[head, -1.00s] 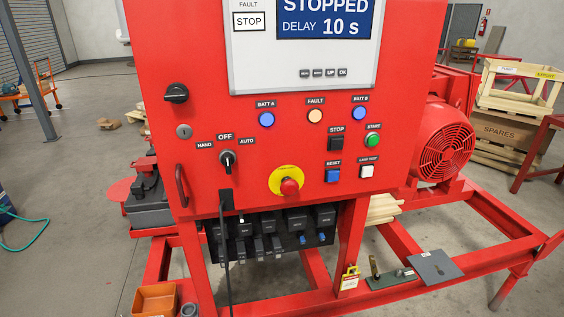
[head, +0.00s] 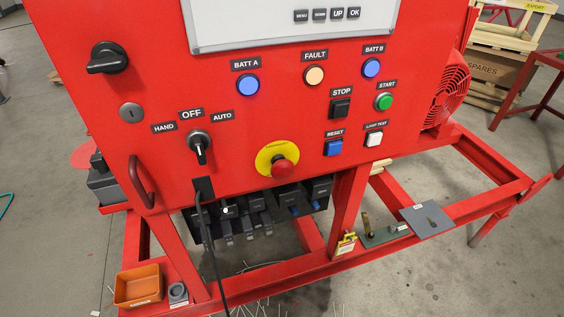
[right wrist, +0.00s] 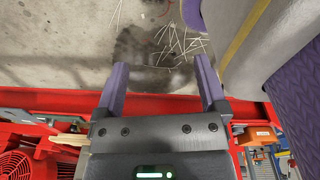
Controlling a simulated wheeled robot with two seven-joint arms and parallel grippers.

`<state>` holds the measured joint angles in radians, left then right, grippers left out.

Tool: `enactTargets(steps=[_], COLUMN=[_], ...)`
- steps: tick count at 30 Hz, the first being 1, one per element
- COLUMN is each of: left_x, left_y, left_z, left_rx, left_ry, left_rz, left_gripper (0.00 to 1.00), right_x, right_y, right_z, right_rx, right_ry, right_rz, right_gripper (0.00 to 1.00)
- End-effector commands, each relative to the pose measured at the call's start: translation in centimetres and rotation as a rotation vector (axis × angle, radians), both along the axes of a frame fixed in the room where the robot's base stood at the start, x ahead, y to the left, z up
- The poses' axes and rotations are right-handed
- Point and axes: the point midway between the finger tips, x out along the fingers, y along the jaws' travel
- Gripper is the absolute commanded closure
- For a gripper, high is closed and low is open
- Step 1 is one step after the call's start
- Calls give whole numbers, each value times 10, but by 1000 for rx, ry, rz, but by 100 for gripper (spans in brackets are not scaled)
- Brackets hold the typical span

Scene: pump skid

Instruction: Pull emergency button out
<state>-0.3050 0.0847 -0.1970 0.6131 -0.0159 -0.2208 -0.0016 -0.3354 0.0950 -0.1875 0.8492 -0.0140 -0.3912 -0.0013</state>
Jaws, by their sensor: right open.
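The emergency button (head: 282,168) is a red mushroom head on a yellow round plate (head: 264,157), low in the middle of the red control panel (head: 230,125) in the head view. Neither gripper shows in the head view. My right gripper (right wrist: 160,82) shows in the right wrist view, with its two purple-faced fingers apart and nothing between them. It is over the floor and the red frame, and the button is not in that view. I cannot tell its distance from the button.
A HAND/OFF/AUTO switch (head: 199,146) with a black cable below it is left of the button. Blue reset (head: 333,148), black stop (head: 340,108) and green start (head: 383,102) buttons are to the right. An orange bin (head: 138,286) stands on the frame at lower left.

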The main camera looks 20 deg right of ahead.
Motion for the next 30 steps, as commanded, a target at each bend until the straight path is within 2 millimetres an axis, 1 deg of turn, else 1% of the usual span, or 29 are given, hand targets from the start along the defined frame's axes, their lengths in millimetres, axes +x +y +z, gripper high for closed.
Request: enactTargets(steps=[5, 8, 11, 14, 15, 17, 18, 19, 20, 21, 23, 24, 26, 27, 29, 30], left_x=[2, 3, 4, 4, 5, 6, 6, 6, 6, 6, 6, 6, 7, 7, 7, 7], left_y=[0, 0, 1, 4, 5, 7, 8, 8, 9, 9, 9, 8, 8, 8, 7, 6], left_z=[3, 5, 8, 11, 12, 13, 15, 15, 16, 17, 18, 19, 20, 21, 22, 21], left_rx=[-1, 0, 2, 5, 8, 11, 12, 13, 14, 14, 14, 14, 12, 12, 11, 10], left_ry=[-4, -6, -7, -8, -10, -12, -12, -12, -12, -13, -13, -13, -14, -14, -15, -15], left_rz=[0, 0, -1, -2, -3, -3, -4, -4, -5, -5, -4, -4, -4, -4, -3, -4], left_gripper=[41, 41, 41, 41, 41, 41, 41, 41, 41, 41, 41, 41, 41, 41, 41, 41], right_x=[31, 53, 76, 96, 103, 111, 115, 118, 120, 122, 123, 123, 121, 120, 115, 131], right_y=[7, 11, 15, 19, 20, 22, 22, 23, 23, 23, 23, 23, 23, 23, 22, 26], right_z=[22, 43, 72, 107, 123, 147, 164, 177, 189, 205, 229, 244, 267, 281, 303, 303], right_rx=[5, 9, 13, 18, 21, 24, 25, 27, 27, 29, 31, 33, 35, 36, 38, 53], right_ry=[-30, -49, -71, -96, -106, -122, -130, -138, -145, -154, -167, -174, -187, -195, -206, -292], right_rz=[-7, -14, -21, -28, -30, -34, -37, -38, -39, -41, -44, -46, -47, -48, -50, -65], right_gripper=[8, 8, 8, 8, 8, 8, 8, 8, 8, 8, 8, 8, 8, 8, 8, 8])
